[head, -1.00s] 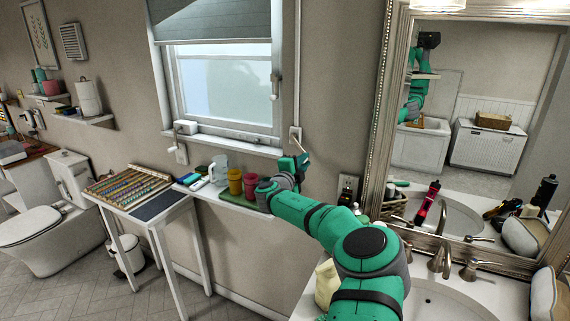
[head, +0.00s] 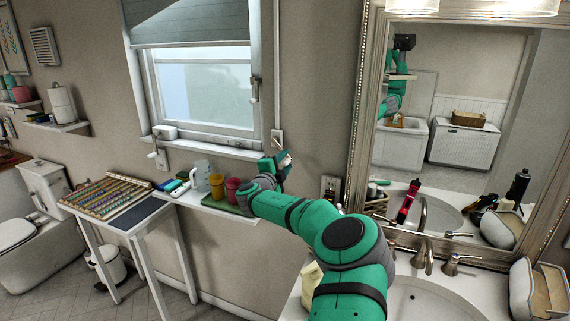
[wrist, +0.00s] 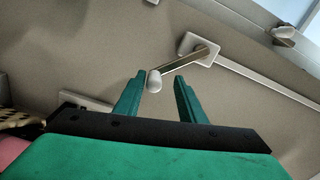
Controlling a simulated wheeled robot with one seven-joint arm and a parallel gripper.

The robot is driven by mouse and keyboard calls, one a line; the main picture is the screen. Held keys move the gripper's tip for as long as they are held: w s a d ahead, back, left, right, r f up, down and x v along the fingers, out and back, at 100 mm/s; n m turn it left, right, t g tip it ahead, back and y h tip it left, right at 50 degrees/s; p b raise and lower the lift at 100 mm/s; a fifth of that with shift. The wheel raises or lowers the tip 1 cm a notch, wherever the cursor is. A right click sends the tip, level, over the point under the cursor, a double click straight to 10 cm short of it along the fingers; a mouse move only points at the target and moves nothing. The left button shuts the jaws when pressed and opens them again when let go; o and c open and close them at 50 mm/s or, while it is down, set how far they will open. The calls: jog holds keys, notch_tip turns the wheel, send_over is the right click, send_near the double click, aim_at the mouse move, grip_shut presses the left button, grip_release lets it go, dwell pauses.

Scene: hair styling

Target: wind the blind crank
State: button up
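The crank's white wall mount (head: 277,138) is to the right of the window; it also shows in the wrist view (wrist: 197,48). In the wrist view a thin metal crank arm (wrist: 181,61) runs down-left from the mount to a white knob (wrist: 154,82). My gripper (wrist: 158,75) is open, its green fingers on either side of the knob. The knob appears nearer the left finger; I cannot tell whether they touch. The grey blind (head: 188,22) covers the window's top part.
Another white handle fitting (head: 165,133) is at the window's lower left. The mirror (head: 450,120) and sink counter are to the right. A cord channel (wrist: 265,84) runs from the mount.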

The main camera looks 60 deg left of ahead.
jog(key=shift+w+d+f, duration=0.1)
jog(key=shift+s+d, duration=0.35)
jog(key=shift+s, duration=0.15)
jog(key=v, duration=0.9)
jog(key=shift+s, duration=0.3)
jog(key=shift+w+d, duration=0.1)
jog(key=shift+w, duration=0.05)
